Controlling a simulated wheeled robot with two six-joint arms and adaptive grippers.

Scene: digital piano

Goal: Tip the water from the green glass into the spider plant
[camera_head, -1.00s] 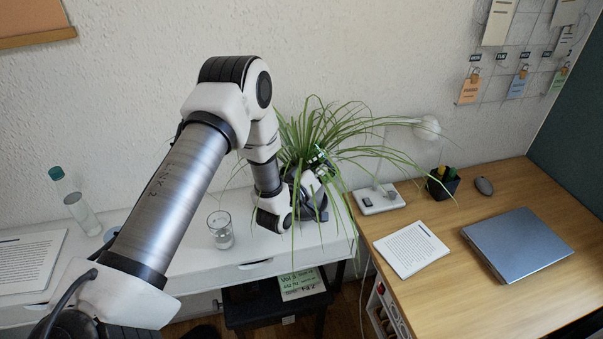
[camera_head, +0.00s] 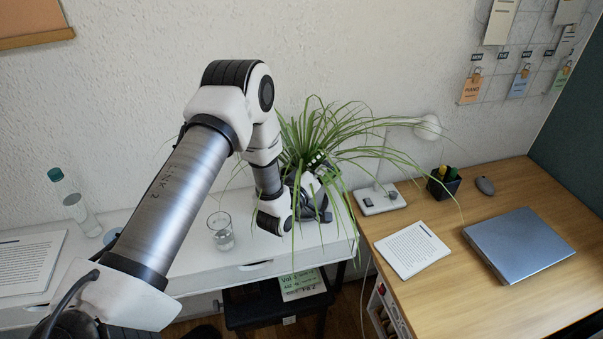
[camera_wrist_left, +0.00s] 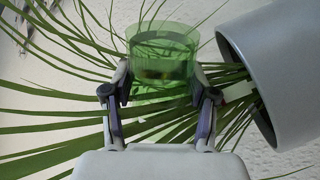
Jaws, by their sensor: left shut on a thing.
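The spider plant (camera_head: 325,135) stands at the right end of the white table against the wall, its long leaves spreading all round. My left gripper (camera_wrist_left: 163,90) is shut on the green glass (camera_wrist_left: 165,60), among the leaves. In the left wrist view the grey pot (camera_wrist_left: 262,75) lies sideways, its open end towards the leaves. The glass's axis runs across the pot's, so the glass is tipped well over beside the pot mouth. I cannot tell how much water is in it. In the head view my left gripper (camera_head: 315,180) and the leaves largely hide the glass. My right gripper is not in view.
A clear glass (camera_head: 220,232) stands left of my left gripper, and a bottle (camera_head: 76,206) farther left. Right of the plant are a lamp (camera_head: 428,128), a pen holder (camera_head: 443,183), papers (camera_head: 412,250) and a closed laptop (camera_head: 518,245) on the wooden desk (camera_head: 490,195).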

